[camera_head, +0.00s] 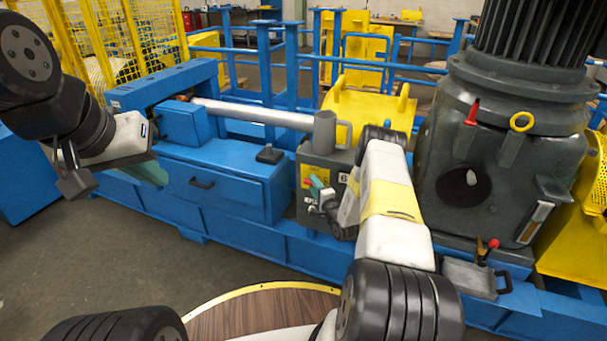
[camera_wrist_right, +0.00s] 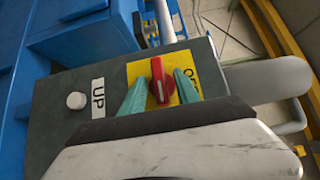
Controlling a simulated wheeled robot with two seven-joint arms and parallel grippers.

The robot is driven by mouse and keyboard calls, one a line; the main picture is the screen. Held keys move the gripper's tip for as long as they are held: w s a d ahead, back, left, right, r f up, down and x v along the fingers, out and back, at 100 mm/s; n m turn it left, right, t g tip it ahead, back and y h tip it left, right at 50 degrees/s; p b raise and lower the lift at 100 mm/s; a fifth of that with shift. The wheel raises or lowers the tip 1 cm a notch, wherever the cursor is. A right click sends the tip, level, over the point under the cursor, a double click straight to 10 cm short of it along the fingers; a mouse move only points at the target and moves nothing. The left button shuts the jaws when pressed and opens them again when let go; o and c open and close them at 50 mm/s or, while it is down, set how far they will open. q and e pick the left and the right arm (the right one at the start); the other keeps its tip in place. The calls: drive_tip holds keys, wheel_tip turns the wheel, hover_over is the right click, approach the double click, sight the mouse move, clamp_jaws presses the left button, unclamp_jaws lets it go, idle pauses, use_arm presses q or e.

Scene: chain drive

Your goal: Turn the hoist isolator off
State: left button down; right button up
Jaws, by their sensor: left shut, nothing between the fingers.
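The isolator is a red rotary knob (camera_wrist_right: 157,80) with a white line, on a yellow plate (camera_wrist_right: 138,70) in the right wrist view. The white line runs roughly up and down there. A partly hidden "OFF" label (camera_wrist_right: 190,80) lies to its right. My right gripper (camera_wrist_right: 160,95) has its teal fingers on either side of the knob, with small gaps that look open; contact is hard to tell. In the head view this gripper (camera_head: 321,190) is at the grey control box (camera_head: 312,158). My left gripper (camera_head: 148,172) is shut and empty, over the blue frame at the left.
A white button (camera_wrist_right: 76,100) and an "UP" label (camera_wrist_right: 98,98) sit beside the knob on the box. A blue bench (camera_head: 235,165) and a grey cylinder rod (camera_head: 250,112) lie left of the box. A large dark motor housing (camera_head: 475,95) stands right.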

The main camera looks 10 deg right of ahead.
clamp_jaws()
drive_tip(key=shift+r+n+g, duration=0.1)
drive_tip(key=shift+n+g, duration=0.2)
drive_tip(key=shift+r+n+g+h, duration=0.2)
drive_tip(key=shift+n+g+h, duration=0.3)
drive_tip(key=shift+n+g, duration=0.4)
drive_tip(key=n+g+h, duration=0.1)
drive_tip(key=n+g, duration=0.1)
drive_tip(key=shift+w+a+r+g+h, duration=0.15)
drive_tip(key=shift+a+g+h, duration=0.1)
drive_tip(key=shift+g+h, duration=0.15)
drive_tip(key=n+g+h, duration=0.3)
drive_tip(key=shift+w+a+r+h, duration=0.1)
drive_tip(key=shift+w+a+h, duration=0.05)
drive_tip(key=shift+a+h, duration=0.2)
drive_tip(key=shift+n+g+h, duration=0.8)
drive_tip(key=shift+g+h, duration=0.05)
drive_tip(key=shift+g, duration=0.05)
